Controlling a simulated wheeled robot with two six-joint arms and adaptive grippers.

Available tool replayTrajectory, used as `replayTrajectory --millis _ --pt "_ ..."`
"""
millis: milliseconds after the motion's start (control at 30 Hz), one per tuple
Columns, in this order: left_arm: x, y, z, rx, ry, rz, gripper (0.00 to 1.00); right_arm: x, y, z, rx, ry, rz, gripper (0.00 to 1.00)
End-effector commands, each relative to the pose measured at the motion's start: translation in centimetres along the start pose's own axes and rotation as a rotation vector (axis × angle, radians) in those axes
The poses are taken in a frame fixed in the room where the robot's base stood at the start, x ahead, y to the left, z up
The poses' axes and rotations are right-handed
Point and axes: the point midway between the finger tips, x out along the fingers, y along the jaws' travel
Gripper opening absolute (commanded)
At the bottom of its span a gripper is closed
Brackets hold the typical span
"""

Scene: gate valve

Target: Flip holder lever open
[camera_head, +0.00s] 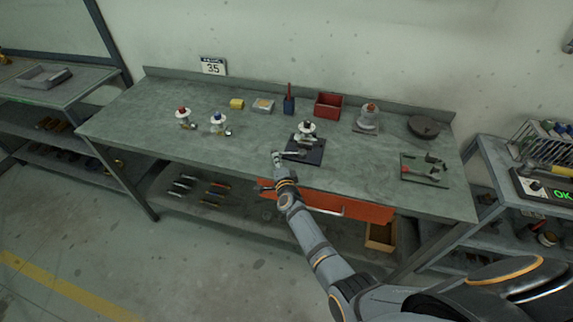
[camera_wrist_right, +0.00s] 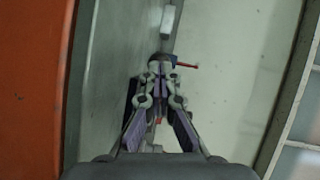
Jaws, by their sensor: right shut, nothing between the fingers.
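The holder is a dark base plate (camera_head: 314,157) near the front edge of the bench. A light-coloured valve body (camera_head: 306,131) with a dark top stands at its back. A small pale bar, perhaps the lever, lies at the plate's left front, too small to make out clearly. My right gripper (camera_head: 278,157) is just left of the plate, at the bench's front edge. It is shut and empty; whether it touches the bar cannot be told. In the wrist view the right gripper's fingers (camera_wrist_right: 157,72) come together at the tips and cover part of the holder. My left gripper is not in view.
Two more valves stand left. A tool tray (camera_head: 425,170) lies right. An orange drawer front (camera_head: 350,207) is below the bench edge. The bench's left front is clear.

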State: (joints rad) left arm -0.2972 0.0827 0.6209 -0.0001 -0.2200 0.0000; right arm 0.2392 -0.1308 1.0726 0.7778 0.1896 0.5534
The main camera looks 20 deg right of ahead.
Motion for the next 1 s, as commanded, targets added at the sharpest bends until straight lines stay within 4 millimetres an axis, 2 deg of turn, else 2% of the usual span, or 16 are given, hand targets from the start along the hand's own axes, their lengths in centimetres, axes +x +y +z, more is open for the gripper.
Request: replayTrajectory --millis 167,433,1000 --pt "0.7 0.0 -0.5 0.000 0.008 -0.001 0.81 1.5 -0.1 0.2 0.000 -0.001 -0.001 0.00" --pt "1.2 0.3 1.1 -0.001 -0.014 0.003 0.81 3.0 -0.4 0.2 0.001 -0.001 -0.002 0.00" --pt "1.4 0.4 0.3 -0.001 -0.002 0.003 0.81 3.7 -0.7 0.2 0.000 -0.001 -0.003 0.00"
